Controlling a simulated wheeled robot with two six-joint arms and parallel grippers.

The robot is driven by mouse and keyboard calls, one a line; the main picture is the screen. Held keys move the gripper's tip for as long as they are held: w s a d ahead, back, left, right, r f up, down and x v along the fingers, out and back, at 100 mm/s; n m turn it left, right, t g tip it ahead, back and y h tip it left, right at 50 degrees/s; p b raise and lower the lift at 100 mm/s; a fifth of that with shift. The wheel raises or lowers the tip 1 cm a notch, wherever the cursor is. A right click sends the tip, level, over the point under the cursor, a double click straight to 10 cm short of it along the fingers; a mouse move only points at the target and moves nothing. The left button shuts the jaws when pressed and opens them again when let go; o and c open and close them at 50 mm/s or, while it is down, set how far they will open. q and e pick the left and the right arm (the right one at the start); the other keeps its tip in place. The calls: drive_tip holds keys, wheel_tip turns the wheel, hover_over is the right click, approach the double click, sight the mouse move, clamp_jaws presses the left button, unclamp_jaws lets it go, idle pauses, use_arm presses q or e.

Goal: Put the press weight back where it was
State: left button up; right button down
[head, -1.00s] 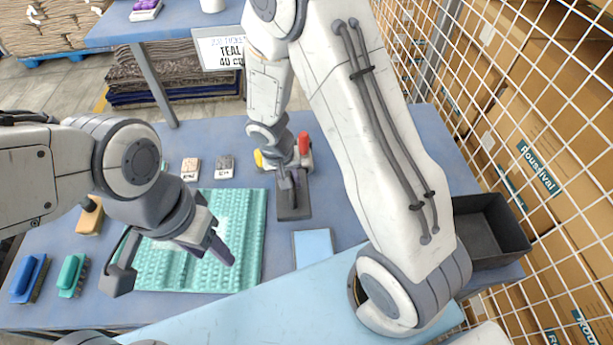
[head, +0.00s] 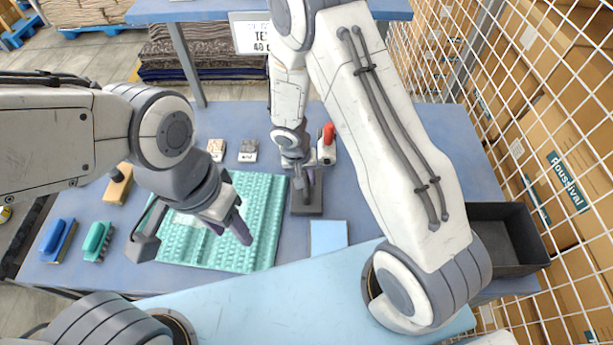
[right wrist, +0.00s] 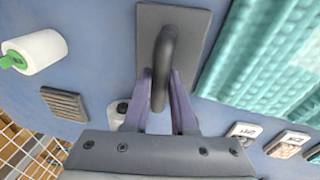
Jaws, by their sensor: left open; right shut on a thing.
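The press weight is a dark grey rectangular plate (head: 307,203) with a raised loop handle. It is at or just above the blue table, right beside the teal mat (head: 262,240); I cannot tell whether it touches the table. My right gripper (head: 305,182) is shut on the handle. In the right wrist view, the purple fingers (right wrist: 160,98) are around the lower end of the handle (right wrist: 165,55), with the plate (right wrist: 190,25) beyond. My left gripper (head: 193,238) is open and empty over the teal mat, its fingers wide apart.
A light blue square (head: 328,236) lies in front of the weight. Small stamped blocks (head: 248,150) stand behind the mat. Brushes (head: 97,241) lie at the left. A dark bin (head: 510,240) is at the right, beside the wire fence. A white roll (right wrist: 38,52) shows in the wrist view.

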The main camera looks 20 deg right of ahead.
drive_tip(key=shift+w, duration=0.1)
drive_tip(key=c, duration=1)
unclamp_jaws()
drive_tip(key=shift+f, duration=0.1)
drive_tip(key=shift+o, duration=1.4)
